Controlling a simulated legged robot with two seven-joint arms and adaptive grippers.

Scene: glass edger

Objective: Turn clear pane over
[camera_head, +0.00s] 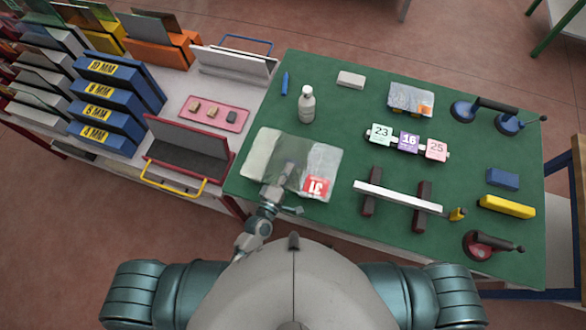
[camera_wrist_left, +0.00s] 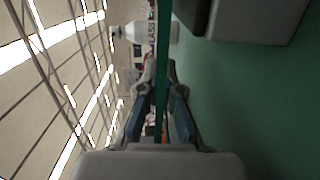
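The clear pane (camera_head: 323,160) lies roughly flat at the left of the green table, with a red label (camera_head: 316,186) near its front right corner; the label's figures read upside down. In the left wrist view the pane shows edge-on as a thin green line (camera_wrist_left: 161,30). My left gripper (camera_head: 287,177) is at the pane's front edge. In the left wrist view its fingers (camera_wrist_left: 161,75) lie on either side of the pane, tips close against it, so it looks shut on it. My right gripper is out of view.
A pale pad (camera_head: 261,151) lies at the pane's left. A white bottle (camera_head: 307,104) stands behind it. To the right are numbered blocks (camera_head: 408,142), a white bar on dark supports (camera_head: 397,197) and suction lifters (camera_head: 490,245). A rack (camera_head: 185,150) stands left of the table.

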